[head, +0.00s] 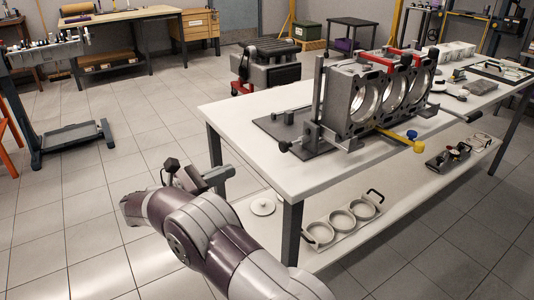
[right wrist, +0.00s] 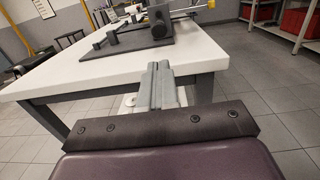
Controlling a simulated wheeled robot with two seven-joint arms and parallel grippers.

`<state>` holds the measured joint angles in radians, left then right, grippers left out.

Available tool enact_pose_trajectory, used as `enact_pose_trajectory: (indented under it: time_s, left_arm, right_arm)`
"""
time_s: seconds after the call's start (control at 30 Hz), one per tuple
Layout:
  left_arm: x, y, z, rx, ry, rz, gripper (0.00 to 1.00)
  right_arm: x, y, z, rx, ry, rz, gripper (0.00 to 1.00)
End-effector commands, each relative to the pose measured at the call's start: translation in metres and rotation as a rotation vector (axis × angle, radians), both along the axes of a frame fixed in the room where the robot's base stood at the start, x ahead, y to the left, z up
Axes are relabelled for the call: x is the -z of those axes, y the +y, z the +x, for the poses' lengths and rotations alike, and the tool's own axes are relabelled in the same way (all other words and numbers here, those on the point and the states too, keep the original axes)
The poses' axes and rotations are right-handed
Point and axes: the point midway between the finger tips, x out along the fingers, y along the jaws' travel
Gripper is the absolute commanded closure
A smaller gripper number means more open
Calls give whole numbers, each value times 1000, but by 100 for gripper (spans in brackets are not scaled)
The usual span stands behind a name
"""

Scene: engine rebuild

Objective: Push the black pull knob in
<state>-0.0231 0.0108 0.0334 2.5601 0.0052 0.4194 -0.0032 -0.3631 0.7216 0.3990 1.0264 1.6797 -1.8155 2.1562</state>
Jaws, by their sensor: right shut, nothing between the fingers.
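The black pull knob (head: 284,146) sticks out to the left from the low block of the fixture on the white table, near its front left corner. In the right wrist view the round black knob (right wrist: 159,30) faces me, ahead of the fingertips. My right gripper (head: 224,173) is shut and empty, left of the table's near corner and apart from the knob. Its closed fingers also show in the right wrist view (right wrist: 159,72), pointing toward the table edge. Whether the knob is out or in cannot be told. My left gripper is not in view.
The fixture carries a grey engine block (head: 350,100). A yellow bar (head: 405,144) and a blue knob (head: 411,134) stick out at its front. The white table (head: 245,125) has bare room at its left end. A lower shelf holds a tray of rings (head: 342,220).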

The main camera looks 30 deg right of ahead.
Motion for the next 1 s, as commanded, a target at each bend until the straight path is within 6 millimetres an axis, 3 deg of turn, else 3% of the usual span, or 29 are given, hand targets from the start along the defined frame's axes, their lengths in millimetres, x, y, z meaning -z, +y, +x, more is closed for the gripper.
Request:
enact_pose_trajectory:
  time_s: [0.17, 0.7, 1.0]
  left_arm:
    - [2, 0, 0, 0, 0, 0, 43]
    - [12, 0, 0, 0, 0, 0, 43]
    - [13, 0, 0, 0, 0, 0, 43]
  right_arm:
    - [-1, -16, 1, 2, -1, -1, 100]
    - [-5, -123, 12, 1, 1, 0, 100]
    - [-6, -140, 14, -1, 1, 0, 100]
